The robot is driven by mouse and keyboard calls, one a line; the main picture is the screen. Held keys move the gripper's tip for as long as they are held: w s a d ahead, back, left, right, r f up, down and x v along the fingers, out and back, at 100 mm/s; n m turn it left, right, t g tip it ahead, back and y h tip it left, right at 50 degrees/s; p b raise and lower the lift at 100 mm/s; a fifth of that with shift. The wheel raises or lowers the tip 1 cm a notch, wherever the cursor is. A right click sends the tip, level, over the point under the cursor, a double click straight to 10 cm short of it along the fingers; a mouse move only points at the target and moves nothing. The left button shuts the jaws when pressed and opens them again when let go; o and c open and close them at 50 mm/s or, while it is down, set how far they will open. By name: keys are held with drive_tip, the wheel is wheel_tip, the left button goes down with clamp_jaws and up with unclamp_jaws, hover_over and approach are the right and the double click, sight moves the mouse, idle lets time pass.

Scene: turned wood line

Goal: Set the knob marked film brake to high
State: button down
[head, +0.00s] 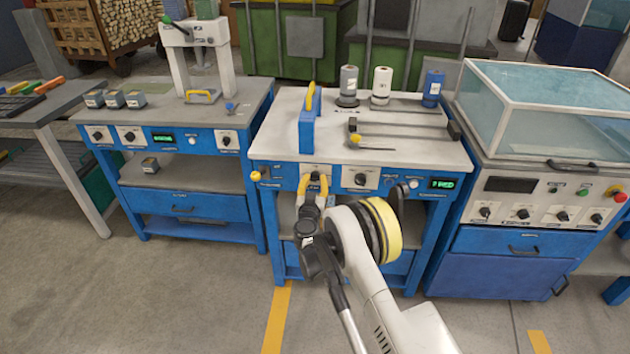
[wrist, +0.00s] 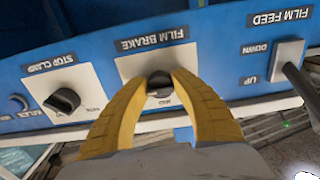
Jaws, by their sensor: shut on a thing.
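The film brake knob (wrist: 159,80) is a dark round knob on a white plate below its "FILM BRAKE" label, which appears upside down in the wrist view. My gripper (wrist: 159,88) has its yellow fingers on both sides of the knob and is shut on it. In the head view my gripper (head: 314,181) is at the blue front panel of the middle machine, over this knob (head: 315,176). The fingers hide part of the plate. Small print shows beside the knob, but I cannot read the knob's setting clearly.
The stop clamp knob (wrist: 63,100) is on one side, and the film feed switch (wrist: 290,75) is on the other with a dark lever near it. A yellow ball-ended lever (head: 256,176) sticks out left of my gripper. Spools (head: 382,82) stand on the tabletop.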

idle(0.4)
drive_tip(key=c, duration=1)
unclamp_jaws()
drive_tip(key=shift+c, duration=0.2)
drive_tip(key=s, duration=0.7)
drive_tip(key=shift+s+a, duration=0.15)
drive_tip(key=shift+s, duration=0.1)
